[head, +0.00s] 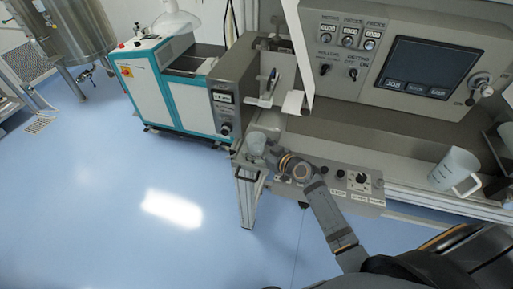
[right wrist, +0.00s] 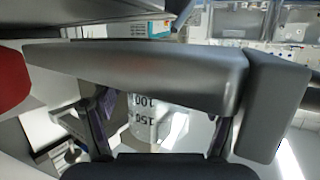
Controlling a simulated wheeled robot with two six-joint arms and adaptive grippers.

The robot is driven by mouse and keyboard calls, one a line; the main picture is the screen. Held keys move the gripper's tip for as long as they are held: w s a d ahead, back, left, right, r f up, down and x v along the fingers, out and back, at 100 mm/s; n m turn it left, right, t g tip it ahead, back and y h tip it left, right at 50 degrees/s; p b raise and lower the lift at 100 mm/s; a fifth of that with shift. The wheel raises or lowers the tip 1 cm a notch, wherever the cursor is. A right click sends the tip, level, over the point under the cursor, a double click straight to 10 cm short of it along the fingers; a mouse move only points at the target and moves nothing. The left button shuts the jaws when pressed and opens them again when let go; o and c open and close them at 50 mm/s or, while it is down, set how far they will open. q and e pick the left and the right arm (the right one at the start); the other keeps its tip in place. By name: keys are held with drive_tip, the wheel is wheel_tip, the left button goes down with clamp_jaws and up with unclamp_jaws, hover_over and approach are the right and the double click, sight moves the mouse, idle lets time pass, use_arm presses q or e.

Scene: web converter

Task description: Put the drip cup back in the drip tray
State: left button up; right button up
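A small pale, translucent cup (head: 256,143) is at the left end of the machine's front ledge. In the right wrist view, a clear cup with measuring marks (right wrist: 146,122) shows between the fingers, with gaps visible at its sides. My right gripper (head: 270,153) is just right of the small cup in the head view, with fingers apart; contact is not visible. I cannot tell which vessel is the drip cup, and I cannot make out the drip tray for sure. My left gripper is not in view.
A control box (head: 345,180) with knobs lies along the ledge's front edge, beside my right wrist. The panel with a screen (head: 425,68) rises behind. A teal and white cabinet (head: 165,85) stands left. The blue floor (head: 120,190) is open at left.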

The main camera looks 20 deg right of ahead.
drive_tip(key=shift+r, duration=0.1)
drive_tip(key=shift+s+d, duration=0.1)
drive_tip(key=shift+s, duration=0.05)
drive_tip(key=v, duration=1.1)
drive_tip(key=shift+s+r, duration=0.2)
drive_tip(key=shift+s, duration=0.05)
drive_tip(key=shift+d, duration=0.1)
